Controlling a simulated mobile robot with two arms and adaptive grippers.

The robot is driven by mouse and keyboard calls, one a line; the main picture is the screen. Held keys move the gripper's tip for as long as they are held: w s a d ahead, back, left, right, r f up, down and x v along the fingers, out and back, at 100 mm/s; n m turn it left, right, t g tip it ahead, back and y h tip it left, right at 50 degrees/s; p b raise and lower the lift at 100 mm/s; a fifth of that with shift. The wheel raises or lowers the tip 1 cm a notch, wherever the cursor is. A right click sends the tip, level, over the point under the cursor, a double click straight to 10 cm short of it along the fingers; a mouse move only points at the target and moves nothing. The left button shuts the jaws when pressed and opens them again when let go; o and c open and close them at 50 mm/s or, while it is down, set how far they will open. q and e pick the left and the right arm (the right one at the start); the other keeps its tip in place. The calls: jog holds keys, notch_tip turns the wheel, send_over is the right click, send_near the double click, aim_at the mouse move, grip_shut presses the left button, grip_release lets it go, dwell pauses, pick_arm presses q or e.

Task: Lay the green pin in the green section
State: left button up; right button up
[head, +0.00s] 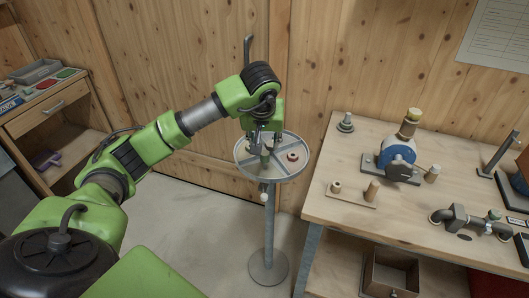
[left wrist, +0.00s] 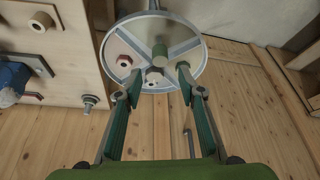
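A green pin (head: 265,156) stands upright in a section of the round divided tray (head: 246,172) on a thin stand. In the left wrist view the pin (left wrist: 160,50) shows beyond the fingertips. My left gripper (head: 262,141) points down close above the tray. In the left wrist view it (left wrist: 158,72) is open, its two fingers wide apart with nothing gripped; whether a finger touches anything is unclear. A green patch (head: 66,73) lies beside a red patch (head: 47,84) on top of the wooden cabinet at the left. My right gripper is not in view.
A red-brown nut (head: 292,156) and a small pale part (left wrist: 153,75) are also in the tray. A workbench (head: 340,222) with a blue pump (head: 396,158) stands at the right. A grey bin (head: 36,71) sits on the cabinet. A wooden wall rises behind the tray.

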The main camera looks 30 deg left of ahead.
pick_arm(q)
jog(key=shift+v, duration=2)
